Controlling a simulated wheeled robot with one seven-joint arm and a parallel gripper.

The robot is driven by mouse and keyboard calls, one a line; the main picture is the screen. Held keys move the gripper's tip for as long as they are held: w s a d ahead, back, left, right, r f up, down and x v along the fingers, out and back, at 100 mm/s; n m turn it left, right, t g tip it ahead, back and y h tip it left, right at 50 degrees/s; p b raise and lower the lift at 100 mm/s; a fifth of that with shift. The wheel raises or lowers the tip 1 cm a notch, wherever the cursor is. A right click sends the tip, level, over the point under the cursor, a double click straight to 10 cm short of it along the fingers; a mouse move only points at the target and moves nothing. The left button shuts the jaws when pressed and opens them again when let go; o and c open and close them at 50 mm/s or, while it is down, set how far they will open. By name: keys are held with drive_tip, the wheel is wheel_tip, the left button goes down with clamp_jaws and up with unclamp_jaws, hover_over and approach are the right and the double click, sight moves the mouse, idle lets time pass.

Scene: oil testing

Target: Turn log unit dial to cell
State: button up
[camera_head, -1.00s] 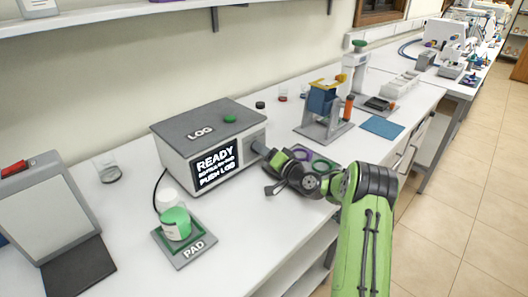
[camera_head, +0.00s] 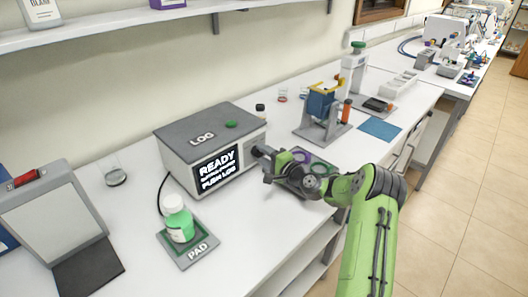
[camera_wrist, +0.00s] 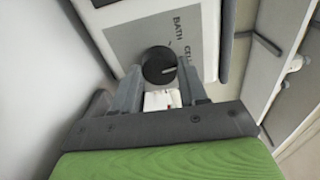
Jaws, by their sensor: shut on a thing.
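The log unit (camera_head: 176,150) is a grey box with a dark top marked LOG and a screen reading READY and PUSH LOG. Its round black dial (camera_wrist: 158,66) sits on the side panel, beside the words BATH and CELL in the wrist view. A pale pointer mark on the dial points right, roughly toward CELL; its exact alignment is hard to tell. My gripper (camera_wrist: 161,90) is shut on the dial, one finger on either side. In the head view my gripper (camera_head: 264,163) is at the unit's right side and mostly hides the dial.
A green button (camera_head: 231,124) is on the unit's top. A bottle (camera_head: 179,222) with a white cap stands on the PAD plate (camera_head: 200,254) in front. Purple and green rings lie behind my arm. A blue holder on a grey stand (camera_head: 321,128) is further right.

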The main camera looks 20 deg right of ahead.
drive_tip(key=shift+m+p, duration=0.3)
drive_tip(key=shift+m, duration=0.2)
drive_tip(key=shift+f, duration=0.1)
drive_tip(key=o, duration=1.1)
drive_tip(key=shift+c, duration=0.2)
drive_tip(key=v, duration=1.6)
drive_tip(key=shift+w, duration=0.1)
